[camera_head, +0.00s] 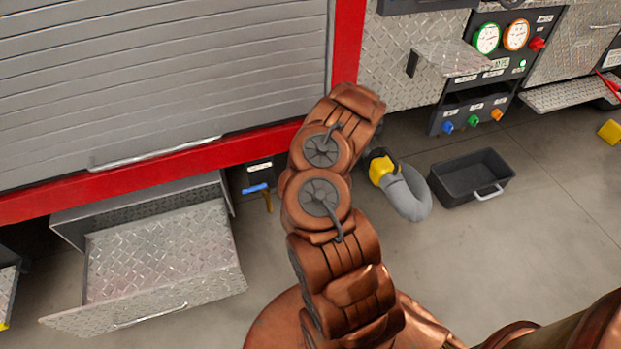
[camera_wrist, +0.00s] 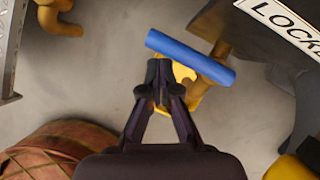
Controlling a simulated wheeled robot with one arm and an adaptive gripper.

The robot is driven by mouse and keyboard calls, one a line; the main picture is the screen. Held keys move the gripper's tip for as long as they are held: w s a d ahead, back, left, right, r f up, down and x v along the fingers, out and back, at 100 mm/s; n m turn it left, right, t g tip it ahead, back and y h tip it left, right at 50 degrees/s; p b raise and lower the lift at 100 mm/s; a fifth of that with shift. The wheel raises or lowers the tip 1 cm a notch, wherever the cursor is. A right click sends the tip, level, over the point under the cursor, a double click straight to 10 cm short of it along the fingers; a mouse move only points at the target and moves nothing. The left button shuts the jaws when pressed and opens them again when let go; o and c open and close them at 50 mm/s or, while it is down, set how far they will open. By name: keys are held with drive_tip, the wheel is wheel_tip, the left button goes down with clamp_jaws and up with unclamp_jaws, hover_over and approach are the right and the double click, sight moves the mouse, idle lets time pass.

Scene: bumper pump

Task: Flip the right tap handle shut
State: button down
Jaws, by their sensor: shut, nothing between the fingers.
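The right tap shows in the wrist view, with a blue bar handle (camera_wrist: 190,58) lying crosswise over its brass body (camera_wrist: 194,92). My gripper (camera_wrist: 160,68) is shut and empty. Its fingertips are just below the handle in the picture, near its left half; I cannot tell whether they touch it. The fingers partly cover the brass body. In the head view my arm hides the gripper and this tap. Another blue handle (camera_head: 255,188) with a brass spout (camera_head: 268,203) shows left of my arm.
A brass elbow (camera_wrist: 58,20) is at the wrist view's upper left. A label plate (camera_wrist: 280,20) is at upper right. An open drawer (camera_head: 165,255) is left.

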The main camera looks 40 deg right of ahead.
drive_tip(key=s+a+r+p, duration=0.2)
drive_tip(key=s+a+r, duration=0.1)
drive_tip(key=s+r, duration=0.4)
drive_tip(key=shift+s+a+r, duration=0.2)
drive_tip(key=shift+s+r, duration=0.15)
drive_tip(key=shift+r, duration=0.25)
idle(0.4)
idle(0.5)
